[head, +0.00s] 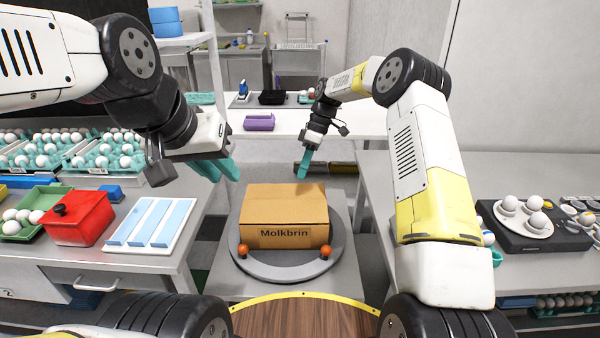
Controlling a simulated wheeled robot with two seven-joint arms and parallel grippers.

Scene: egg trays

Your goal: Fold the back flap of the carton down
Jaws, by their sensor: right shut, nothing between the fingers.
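The brown cardboard carton (286,236), marked "Molkbrin", sits on a grey round turntable (285,275) in front of me. Its top shows brown panels, and I cannot tell clearly how its back flap (284,190) lies. My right gripper (304,170) points down just above the carton's back edge, towards its right side. Its teal fingers are shut with nothing between them. My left gripper (224,173) hangs above and to the left of the carton, with its teal fingertips apart and empty.
Two orange balls (243,250) (325,251) sit at the carton's front corners. The left table holds a red box (79,217), a blue-striped white board (152,222) and egg trays (98,150). A plate of eggs (522,219) stands on the right table.

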